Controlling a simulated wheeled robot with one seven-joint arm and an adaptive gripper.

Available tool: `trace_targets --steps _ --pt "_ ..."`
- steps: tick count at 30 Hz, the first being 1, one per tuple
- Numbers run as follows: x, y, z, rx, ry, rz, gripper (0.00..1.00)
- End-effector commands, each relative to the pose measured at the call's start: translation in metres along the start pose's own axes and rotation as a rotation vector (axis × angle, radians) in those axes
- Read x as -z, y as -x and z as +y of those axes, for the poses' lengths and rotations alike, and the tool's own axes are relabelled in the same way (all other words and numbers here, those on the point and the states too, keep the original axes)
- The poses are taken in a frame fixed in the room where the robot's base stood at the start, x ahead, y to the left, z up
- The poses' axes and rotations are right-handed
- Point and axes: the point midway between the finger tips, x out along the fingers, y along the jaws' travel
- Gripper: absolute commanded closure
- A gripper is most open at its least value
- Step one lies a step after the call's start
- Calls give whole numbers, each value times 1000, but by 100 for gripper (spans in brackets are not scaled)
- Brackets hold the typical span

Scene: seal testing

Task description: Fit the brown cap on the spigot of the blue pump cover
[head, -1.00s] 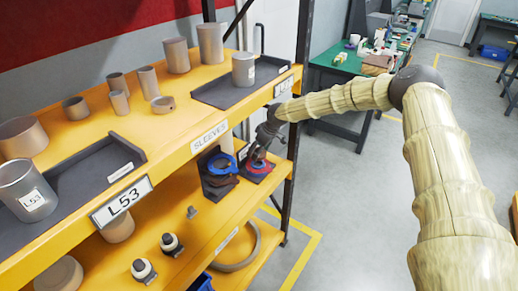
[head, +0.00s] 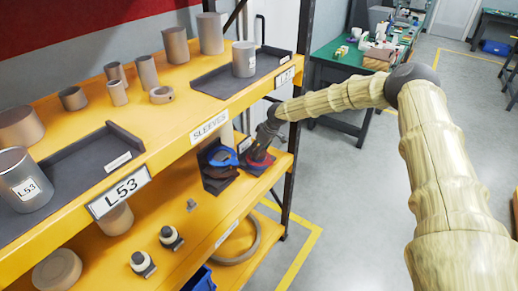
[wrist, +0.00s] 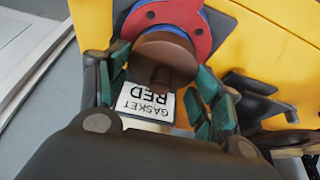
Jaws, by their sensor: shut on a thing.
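The blue pump cover (head: 224,157) stands in a dark holder on the shelf rack's lower level in the head view. To its right is a red flanged cover (head: 258,163), partly hidden by my gripper (head: 261,150). In the wrist view, the brown cap (wrist: 165,52) is between the green-padded fingers of my gripper (wrist: 162,80), its stem toward the camera. My gripper is shut on it. The red flanged cover (wrist: 200,30) shows right behind the cap; I cannot tell whether they touch. The blue cover's spigot cannot be made out.
A "GASKET RED" label (wrist: 147,103) lies behind the cap. The upper shelf (head: 165,120) with its "SLEEVES" label is above and left of my gripper. A dark rack post (head: 296,130) stands close on the right. Small fittings (head: 170,237) and a large ring (head: 240,245) are lower down.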

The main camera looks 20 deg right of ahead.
Motion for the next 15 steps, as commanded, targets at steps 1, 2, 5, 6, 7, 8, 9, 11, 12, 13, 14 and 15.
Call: trace_targets --steps 1,2,5,6,7,8,9,11,12,13,14,15 --pt "0 0 0 0 0 0 51" --pt "0 0 0 0 0 0 51" --pt "0 0 0 0 0 0 51" --pt "0 0 0 0 0 0 51" --pt "0 0 0 0 0 0 51" --pt "0 -1 0 0 0 0 51" --pt "0 -1 0 0 0 0 51" --pt "-1 -2 0 0 0 0 51" --pt "-1 -2 0 0 0 0 51" --pt "-1 -3 0 0 0 0 51" --pt "-1 -3 0 0 0 0 51" --pt "-1 -4 0 0 0 0 51"
